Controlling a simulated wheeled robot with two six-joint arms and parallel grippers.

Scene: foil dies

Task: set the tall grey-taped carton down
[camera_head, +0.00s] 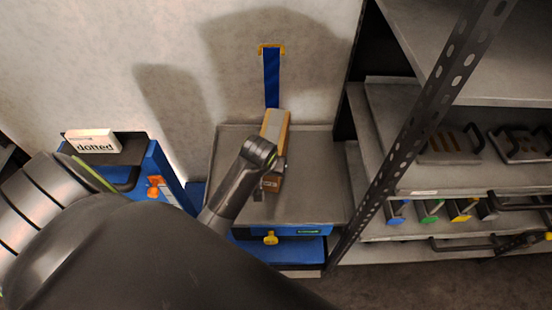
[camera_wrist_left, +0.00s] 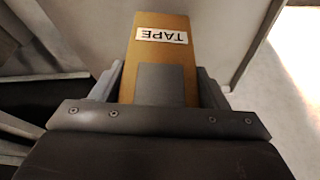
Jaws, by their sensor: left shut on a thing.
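The tall brown carton (camera_head: 275,130) is upright or nearly so over the grey tray-like top (camera_head: 318,195) of a blue stand, close to the wall. In the left wrist view the carton (camera_wrist_left: 178,60) shows a white "TAPE" label and a grey tape patch. My left gripper (camera_head: 272,178) is shut on the carton, with one finger on each side of it in the wrist view (camera_wrist_left: 159,88). The carton's lower end is hidden, so I cannot tell whether it touches the top. My right gripper is not in view.
A blue strap (camera_head: 271,80) hangs on the wall behind the carton. A blue unit with a white "dotted" box (camera_head: 92,141) stands at the left. A metal rack (camera_head: 455,95) with a perforated post stands at the right. The grey top is bare around the carton.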

